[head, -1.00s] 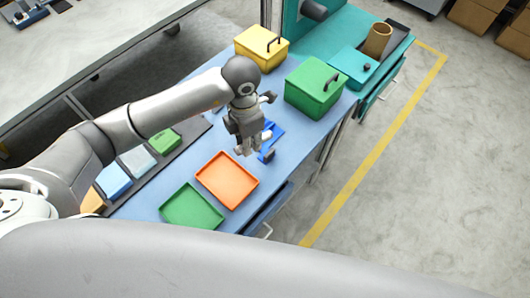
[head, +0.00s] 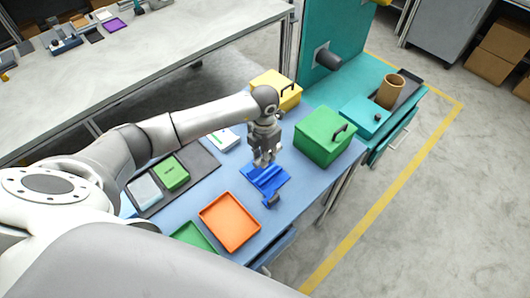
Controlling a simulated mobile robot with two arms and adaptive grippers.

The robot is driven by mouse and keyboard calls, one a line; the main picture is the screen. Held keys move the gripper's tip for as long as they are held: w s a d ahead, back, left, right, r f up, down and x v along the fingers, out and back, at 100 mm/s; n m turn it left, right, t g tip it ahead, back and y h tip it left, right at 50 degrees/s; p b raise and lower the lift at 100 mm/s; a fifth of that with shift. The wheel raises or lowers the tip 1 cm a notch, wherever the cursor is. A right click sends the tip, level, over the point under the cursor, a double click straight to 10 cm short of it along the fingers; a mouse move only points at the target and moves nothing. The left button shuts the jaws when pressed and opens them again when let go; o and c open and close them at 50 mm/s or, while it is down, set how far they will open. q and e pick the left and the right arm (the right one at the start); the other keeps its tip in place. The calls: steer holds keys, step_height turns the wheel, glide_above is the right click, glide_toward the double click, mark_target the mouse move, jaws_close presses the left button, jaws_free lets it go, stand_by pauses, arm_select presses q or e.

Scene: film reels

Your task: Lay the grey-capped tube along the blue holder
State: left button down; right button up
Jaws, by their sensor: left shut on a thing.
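The blue holder (head: 266,177) lies on the blue worktop, right of the middle of the head view. A small dark grey piece (head: 272,201) is at its near end; I cannot tell whether it belongs to the holder. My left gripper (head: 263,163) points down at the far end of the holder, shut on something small. This is likely the grey-capped tube, but the fingers hide most of it and its cap cannot be made out. I cannot tell whether it touches the holder. My right gripper is out of view.
A green lidded box (head: 322,139) stands close to the right, with a yellow box (head: 277,88) behind. An orange tray (head: 229,222) and a green tray (head: 191,236) lie nearer. A dark mat (head: 203,160) with blocks lies left. The worktop's right edge is near the holder.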

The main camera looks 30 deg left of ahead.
arm_select(q)
step_height(320, 180, down, 4)
steer(key=shift+b, duration=1.2)
steer(key=shift+f+b, duration=0.95)
steer(key=shift+f, duration=0.1)
steer(key=c, duration=1.2)
jaws_free()
steer(key=shift+r, duration=0.1)
steer(key=shift+r, duration=0.3)
step_height(320, 180, up, 11)
steer(key=shift+r, duration=0.2)
